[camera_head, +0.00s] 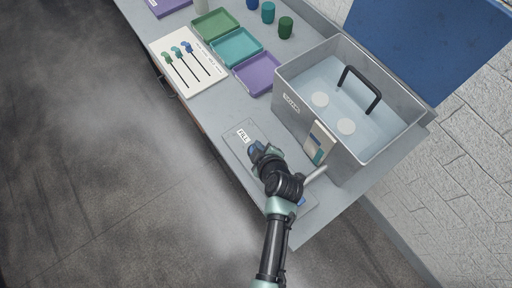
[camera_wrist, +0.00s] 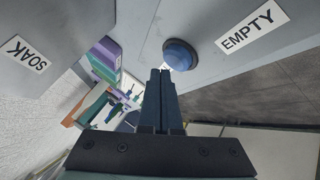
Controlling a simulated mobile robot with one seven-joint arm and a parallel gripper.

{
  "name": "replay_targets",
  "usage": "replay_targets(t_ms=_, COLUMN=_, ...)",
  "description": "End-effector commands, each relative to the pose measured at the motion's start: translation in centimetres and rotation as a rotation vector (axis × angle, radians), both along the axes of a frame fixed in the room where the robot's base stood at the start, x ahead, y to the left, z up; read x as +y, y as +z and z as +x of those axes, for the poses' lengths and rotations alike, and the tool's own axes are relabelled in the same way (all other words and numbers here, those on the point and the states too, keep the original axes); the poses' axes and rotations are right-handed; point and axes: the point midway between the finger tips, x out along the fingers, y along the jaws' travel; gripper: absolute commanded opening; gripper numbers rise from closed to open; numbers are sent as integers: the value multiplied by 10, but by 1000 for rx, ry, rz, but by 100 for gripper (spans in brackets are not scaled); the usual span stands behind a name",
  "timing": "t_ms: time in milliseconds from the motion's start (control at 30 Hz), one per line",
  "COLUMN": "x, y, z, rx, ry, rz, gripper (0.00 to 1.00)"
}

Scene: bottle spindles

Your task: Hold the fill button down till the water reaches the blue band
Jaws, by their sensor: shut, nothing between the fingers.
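The FILL label (camera_head: 243,136) lies at the left end of a grey button panel (camera_head: 231,139) on the bench. My gripper (camera_head: 257,150) is shut and empty, its tips low over the panel beside this label. The fill button is hidden under the gripper; I cannot tell whether it is pressed. In the wrist view my shut fingers (camera_wrist: 160,75) point toward the panel. A blue dome button (camera_wrist: 181,54) beside the EMPTY label (camera_wrist: 249,27) shows past them. The grey tank (camera_head: 345,158) holds pale water (camera_head: 355,105). Its front gauge (camera_head: 319,143) is small; the level against the blue band is unclear.
A black handle (camera_head: 359,88) stands up in the tank, with two pale discs in the water. Green, teal and purple trays (camera_head: 235,47), several coloured cups and a white board (camera_head: 187,68) with three spindles stand farther back. The bench's front edge is close to the panel.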

Motion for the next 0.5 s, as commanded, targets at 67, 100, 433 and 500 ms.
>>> replay_targets(t_ms=67, x=0, y=-4, z=0, rx=0, ry=0, rz=0, gripper=0)
replay_targets(t_ms=100, x=0, y=-6, z=0, rx=1, ry=1, rz=0, gripper=0)
replay_targets(t_ms=433, x=0, y=-8, z=0, rx=1, ry=1, rz=0, gripper=0)
replay_targets(t_ms=500, x=0, y=-8, z=0, rx=1, ry=1, rz=0, gripper=0)
